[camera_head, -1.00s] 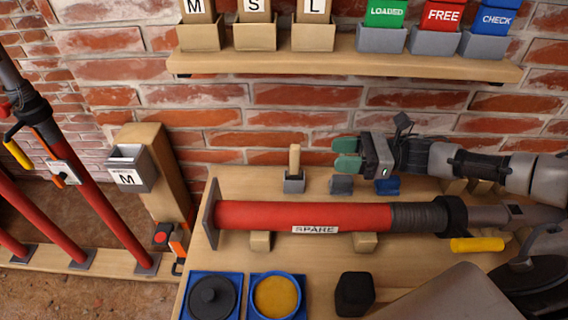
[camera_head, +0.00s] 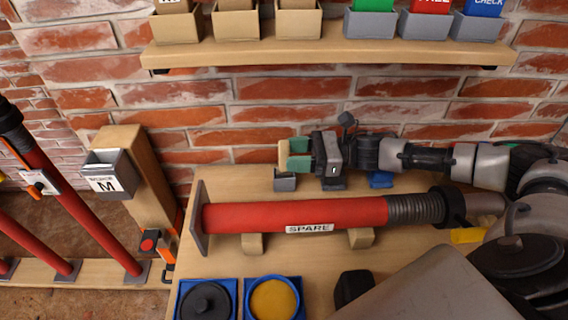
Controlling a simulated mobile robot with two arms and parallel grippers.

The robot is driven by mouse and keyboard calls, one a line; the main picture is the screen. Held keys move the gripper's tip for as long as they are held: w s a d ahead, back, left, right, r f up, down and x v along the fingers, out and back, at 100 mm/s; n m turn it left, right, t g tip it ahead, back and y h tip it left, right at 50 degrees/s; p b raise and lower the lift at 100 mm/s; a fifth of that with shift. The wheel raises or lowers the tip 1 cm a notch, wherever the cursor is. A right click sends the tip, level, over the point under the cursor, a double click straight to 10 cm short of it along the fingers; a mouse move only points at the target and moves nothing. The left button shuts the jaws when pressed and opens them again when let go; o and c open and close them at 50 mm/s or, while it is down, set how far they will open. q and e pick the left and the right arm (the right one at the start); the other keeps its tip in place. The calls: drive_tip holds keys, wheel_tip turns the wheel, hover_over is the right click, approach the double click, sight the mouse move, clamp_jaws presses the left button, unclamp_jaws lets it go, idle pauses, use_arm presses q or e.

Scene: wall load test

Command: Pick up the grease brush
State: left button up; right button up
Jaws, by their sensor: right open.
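The grease brush appears to be the upright light wooden handle (camera_head: 283,154) standing in a small grey holder (camera_head: 285,182) at the back of the wooden bench, near the brick wall. My right gripper (camera_head: 294,156) has green finger pads and reaches in from the right at the handle's height. Its jaws are open, with the fingertips right at the handle's right side. I cannot tell whether the handle is between the pads. The brush's lower end is hidden in the holder. My left gripper is not in view.
A red tube labelled SPARE (camera_head: 300,215) lies on wooden blocks in front of the holder. A blue block (camera_head: 381,179) sits below my right arm. A shelf (camera_head: 330,53) with several bins hangs above. Two blue trays, one with a yellow disc (camera_head: 272,300), are at the front.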

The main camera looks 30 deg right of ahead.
sight(277, 171)
drive_tip(key=p+x, duration=0.1)
drive_tip(key=x, duration=0.3)
drive_tip(key=shift+w, duration=0.3)
drive_tip(key=shift+f, duration=0.1)
drive_tip(key=shift+c, duration=0.5)
clamp_jaws()
